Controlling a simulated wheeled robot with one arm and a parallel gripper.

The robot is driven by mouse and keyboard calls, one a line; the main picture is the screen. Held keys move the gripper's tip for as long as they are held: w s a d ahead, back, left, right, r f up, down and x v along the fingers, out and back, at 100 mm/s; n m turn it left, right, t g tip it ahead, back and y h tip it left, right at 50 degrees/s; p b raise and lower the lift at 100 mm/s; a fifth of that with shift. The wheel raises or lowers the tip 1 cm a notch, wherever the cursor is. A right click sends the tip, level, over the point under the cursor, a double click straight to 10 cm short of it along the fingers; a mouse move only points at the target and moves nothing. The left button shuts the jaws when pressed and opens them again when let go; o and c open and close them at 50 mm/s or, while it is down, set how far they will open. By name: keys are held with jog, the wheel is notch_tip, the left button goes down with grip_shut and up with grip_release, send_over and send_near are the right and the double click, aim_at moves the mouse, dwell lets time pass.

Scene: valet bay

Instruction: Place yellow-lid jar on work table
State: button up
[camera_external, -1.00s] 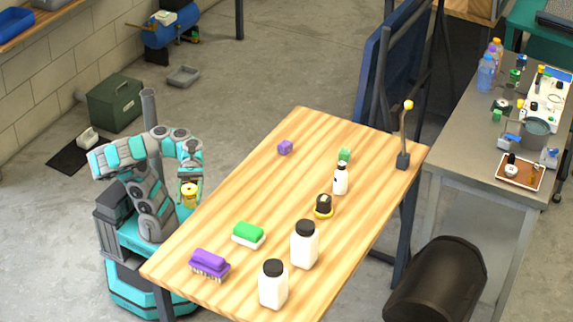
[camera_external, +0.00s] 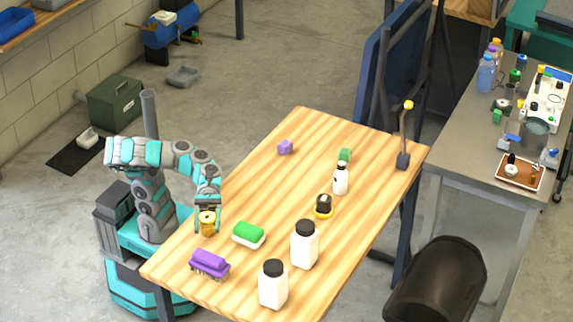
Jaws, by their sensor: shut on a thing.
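The yellow-lid jar (camera_external: 207,225) is a small amber jar with a yellow lid. My gripper (camera_external: 207,222) is shut on it, with a finger on either side, and points down. The jar shows over the left edge of the wooden work table (camera_external: 262,180), left of the green sponge brush. I cannot tell whether its bottom touches the table top.
Near the jar are a green-topped brush (camera_external: 249,235) and a purple brush (camera_external: 210,264). Two white jars with black lids (camera_external: 304,246) stand to the right. The table's middle is mostly clear.

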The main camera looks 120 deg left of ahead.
jog(key=shift+f, duration=1.05)
jog(key=shift+f+b, duration=0.2)
jog(key=shift+b, duration=0.1)
jog(key=o, duration=1.3)
jog(key=shift+r, duration=0.25)
jog(key=p+v, duration=0.1)
jog(key=v, duration=0.8)
jog(key=shift+s+a, duration=0.1)
jog(key=shift+a, duration=0.1)
jog(key=shift+s+a+r+p, duration=0.1)
jog(key=shift+s+a+p, duration=0.05)
jog(key=shift+a+p, duration=0.2)
jog(key=shift+p+v, duration=0.3)
jog(key=shift+v, duration=0.65)
